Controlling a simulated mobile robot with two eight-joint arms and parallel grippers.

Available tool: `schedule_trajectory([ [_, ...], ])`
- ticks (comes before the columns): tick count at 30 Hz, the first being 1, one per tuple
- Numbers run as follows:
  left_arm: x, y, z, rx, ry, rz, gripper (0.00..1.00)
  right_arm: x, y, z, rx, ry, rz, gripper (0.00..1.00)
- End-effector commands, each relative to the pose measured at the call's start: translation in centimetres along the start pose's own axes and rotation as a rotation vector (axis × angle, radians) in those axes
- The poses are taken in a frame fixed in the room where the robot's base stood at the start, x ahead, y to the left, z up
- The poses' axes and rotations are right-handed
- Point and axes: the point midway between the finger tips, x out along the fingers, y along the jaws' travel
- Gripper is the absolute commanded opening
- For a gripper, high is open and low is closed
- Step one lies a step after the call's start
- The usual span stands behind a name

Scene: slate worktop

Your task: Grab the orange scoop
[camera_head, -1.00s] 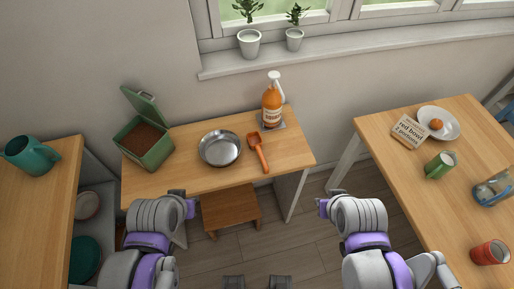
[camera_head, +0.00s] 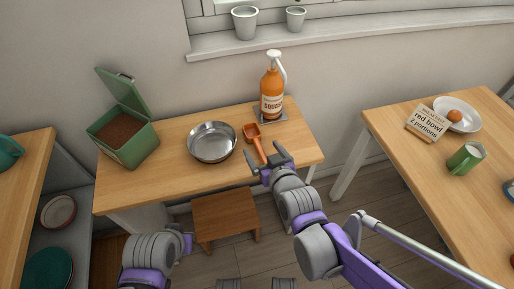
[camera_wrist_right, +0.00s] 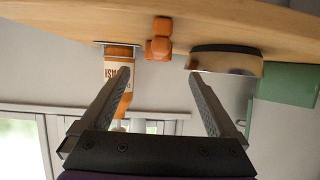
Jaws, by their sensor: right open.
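In the right wrist view the scoop (camera_wrist_right: 159,42) appears end-on, centred beyond the fingers in an upside-down picture. My right gripper (camera_head: 267,160) is open and empty at the table's front edge, by the handle's near end. Its spread fingers also show in the wrist view (camera_wrist_right: 160,76). In the head view it hides the tip of the handle. My left gripper (camera_head: 187,243) is low at the front left, its jaws unclear.
An open green box (camera_head: 128,150) is at the table's left. A wooden stool (camera_head: 225,208) stands in front, below table height.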

Motion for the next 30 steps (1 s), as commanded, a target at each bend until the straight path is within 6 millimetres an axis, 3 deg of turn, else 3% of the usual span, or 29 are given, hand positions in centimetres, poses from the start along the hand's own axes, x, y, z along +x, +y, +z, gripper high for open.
schedule_trajectory([
  [3,0.5,0.0,0.2,0.000,-0.002,0.000,0.00,2.0,0.0,0.1,0.000,-0.001,0.000,0.95],
  [11,1.0,0.0,0.4,0.000,-0.004,0.000,0.00,4.2,0.1,0.1,0.001,-0.002,0.001,0.95],
  [19,2.1,0.0,0.9,0.000,-0.008,0.000,0.00,8.0,0.3,0.5,0.001,-0.003,0.001,0.95],
  [30,2.2,0.0,0.9,0.000,-0.008,0.000,0.00,8.9,0.3,0.4,0.000,-0.003,0.001,0.93],
])
